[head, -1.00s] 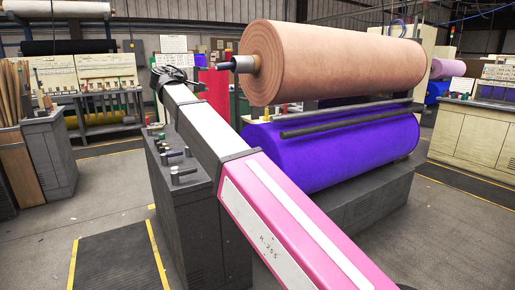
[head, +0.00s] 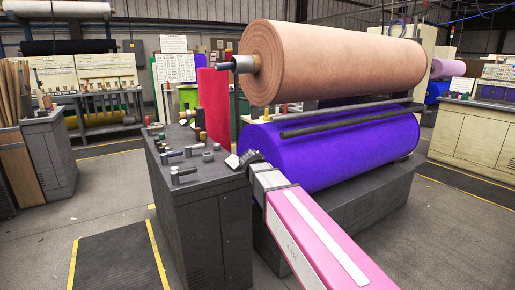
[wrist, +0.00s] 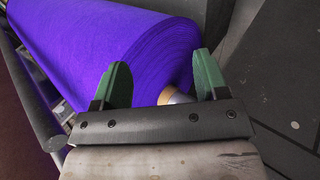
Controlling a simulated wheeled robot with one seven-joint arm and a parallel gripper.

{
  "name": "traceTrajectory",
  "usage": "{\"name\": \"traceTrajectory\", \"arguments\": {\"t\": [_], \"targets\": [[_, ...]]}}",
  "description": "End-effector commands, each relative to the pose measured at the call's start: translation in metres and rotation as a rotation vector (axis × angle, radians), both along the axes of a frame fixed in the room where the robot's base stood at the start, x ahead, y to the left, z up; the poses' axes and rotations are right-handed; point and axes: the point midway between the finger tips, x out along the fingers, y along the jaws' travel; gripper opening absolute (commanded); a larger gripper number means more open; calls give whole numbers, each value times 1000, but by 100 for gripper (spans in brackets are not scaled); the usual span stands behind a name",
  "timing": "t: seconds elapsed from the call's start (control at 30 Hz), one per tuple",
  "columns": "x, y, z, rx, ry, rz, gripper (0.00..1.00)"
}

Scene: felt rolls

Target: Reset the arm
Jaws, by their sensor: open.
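My arm (head: 310,230), pink and white, reaches up from the bottom right in the head view. Its end lies beside the near left end of the purple felt roll (head: 340,150), by the corner of the grey cabinet. In the wrist view my gripper (wrist: 160,82) has two green fingers set wide apart with nothing between them. The purple roll (wrist: 110,45) fills the upper left there, and its pale core end shows behind the fingers. In the head view the fingers are too small to make out.
A grey cabinet (head: 205,215) with several handles and small parts on top stands left of my arm. A large peach roll (head: 330,62) hangs on a shaft above the purple one. A dark bar (head: 330,122) runs along the purple roll. Open floor (head: 110,205) lies left.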

Motion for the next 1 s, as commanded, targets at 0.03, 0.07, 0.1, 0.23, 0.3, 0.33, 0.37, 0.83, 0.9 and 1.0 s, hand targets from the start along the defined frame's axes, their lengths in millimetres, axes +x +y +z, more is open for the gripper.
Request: {"name": "traceTrajectory", "arguments": {"t": [0.03, 0.07, 0.1, 0.23, 0.3, 0.33, 0.37, 0.83, 0.9, 1.0], "targets": [[-17, -21, -25, 44, 31, -36, 67], [-24, -29, -38, 73, 47, -55, 67], [-34, -40, -55, 111, 67, -84, 67], [-71, -73, -105, 237, 131, -183, 67], [-92, -88, -129, 306, 163, -240, 67], [-101, -94, -139, 336, 175, -267, 67], [-111, -100, -149, 365, 188, -293, 67], [-199, -137, -219, 650, 286, -561, 67], [-200, -137, -220, 655, 286, -565, 67], [-199, -137, -219, 653, 286, -564, 67]]}}
